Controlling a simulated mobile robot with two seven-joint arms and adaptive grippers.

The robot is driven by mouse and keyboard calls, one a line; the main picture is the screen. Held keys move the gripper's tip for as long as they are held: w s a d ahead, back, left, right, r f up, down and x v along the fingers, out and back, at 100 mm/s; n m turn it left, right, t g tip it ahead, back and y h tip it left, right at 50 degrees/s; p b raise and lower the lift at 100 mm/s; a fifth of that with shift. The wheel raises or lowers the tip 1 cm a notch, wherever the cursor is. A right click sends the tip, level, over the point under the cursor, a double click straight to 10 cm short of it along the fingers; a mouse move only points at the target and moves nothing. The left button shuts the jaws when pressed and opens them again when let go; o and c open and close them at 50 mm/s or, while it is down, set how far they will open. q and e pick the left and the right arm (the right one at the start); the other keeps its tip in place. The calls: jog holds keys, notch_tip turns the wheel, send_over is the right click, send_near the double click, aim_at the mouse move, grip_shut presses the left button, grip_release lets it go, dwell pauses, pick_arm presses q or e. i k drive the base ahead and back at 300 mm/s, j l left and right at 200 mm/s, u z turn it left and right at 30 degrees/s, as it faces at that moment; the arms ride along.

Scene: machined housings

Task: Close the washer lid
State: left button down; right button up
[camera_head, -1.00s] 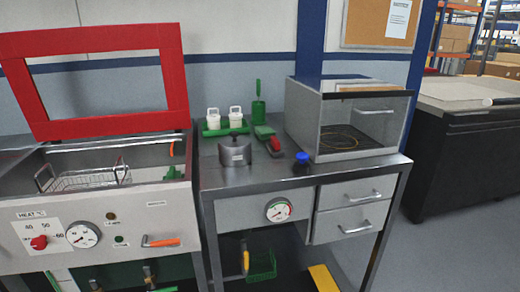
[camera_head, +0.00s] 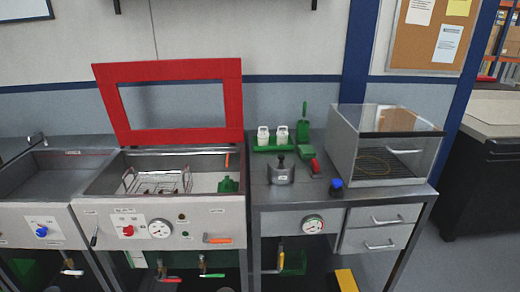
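The washer (camera_head: 165,225) is a steel basin unit with a front panel, left of centre. Its red-framed lid (camera_head: 240,105) stands upright, open, behind the basin. A wire basket (camera_head: 158,188) and a green item (camera_head: 228,185) sit inside the basin. Neither of my grippers shows in the view.
A steel sink unit (camera_head: 40,190) adjoins the washer on the left. A bench (camera_head: 262,205) on the right holds a green tray with white bottles (camera_head: 282,133), a grey pot (camera_head: 280,176) and a clear-fronted box (camera_head: 350,160). Floor shows at the lower right.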

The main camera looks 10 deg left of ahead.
aim_at(106, 76)
jog(key=j+u, duration=0.1)
jog(key=j, duration=0.35)
jog(key=i+j+u, duration=0.1)
jog(key=j, duration=0.3)
jog(key=i+j+u, duration=0.15)
jog(key=j, duration=0.25)
jog(key=j+u, duration=0.1)
jog(key=j, duration=0.35)
jog(key=l+u, duration=0.25)
jog(key=k+j, duration=0.05)
